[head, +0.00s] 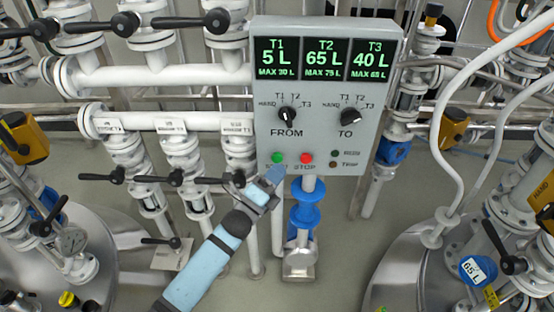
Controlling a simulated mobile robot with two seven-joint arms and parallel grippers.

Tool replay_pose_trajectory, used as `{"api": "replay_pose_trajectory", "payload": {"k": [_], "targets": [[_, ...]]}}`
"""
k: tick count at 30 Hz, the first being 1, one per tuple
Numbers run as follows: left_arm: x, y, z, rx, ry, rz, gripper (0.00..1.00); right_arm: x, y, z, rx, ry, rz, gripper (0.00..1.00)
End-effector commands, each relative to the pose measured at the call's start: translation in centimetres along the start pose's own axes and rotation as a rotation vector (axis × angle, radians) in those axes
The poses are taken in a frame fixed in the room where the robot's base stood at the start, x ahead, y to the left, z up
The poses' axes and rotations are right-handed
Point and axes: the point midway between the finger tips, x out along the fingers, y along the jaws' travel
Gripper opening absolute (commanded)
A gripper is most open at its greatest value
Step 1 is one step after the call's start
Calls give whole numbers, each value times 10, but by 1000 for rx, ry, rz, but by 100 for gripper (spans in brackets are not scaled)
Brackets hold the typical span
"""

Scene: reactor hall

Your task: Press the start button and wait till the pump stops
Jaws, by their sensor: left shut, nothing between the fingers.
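The grey control box (379,105) is in the middle of the head view. Its displays read T1 5 L (277,57), T2 65 L (325,58) and T3 40 L (372,59). Below are the FROM knob (287,115) and the TO knob (350,117). The green start button (277,157) is at the lower left of the box, beside the red stop button (306,158). My left gripper (274,175) is shut and empty, its tip just below the green button and covering part of its label. I cannot tell whether it touches the box. My right gripper is not in view.
White pipes with black-handled valves (185,150) fill the left side. A blue pump part (305,203) stands under the box. Steel tanks (405,265) stand at lower right and lower left.

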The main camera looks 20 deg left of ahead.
Motion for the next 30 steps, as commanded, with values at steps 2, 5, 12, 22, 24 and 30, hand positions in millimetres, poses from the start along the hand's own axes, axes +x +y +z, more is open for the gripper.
{"api": "replay_pose_trajectory", "payload": {"k": [2, 5, 12, 22, 24, 30], "targets": [[0, 0, 0, 0, 0, 0, 0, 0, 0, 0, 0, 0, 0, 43], [0, 0, 0, 0, 0, 0, 0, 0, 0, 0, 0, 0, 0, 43], [5, 4, 4, 0, 0, 0, 0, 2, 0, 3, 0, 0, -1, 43], [6, 4, 4, 0, 0, 0, 0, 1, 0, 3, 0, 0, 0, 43], [6, 5, 4, 0, 0, 0, 0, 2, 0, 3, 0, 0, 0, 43], [7, 6, 5, 0, 0, 0, 0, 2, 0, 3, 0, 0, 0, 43]]}}
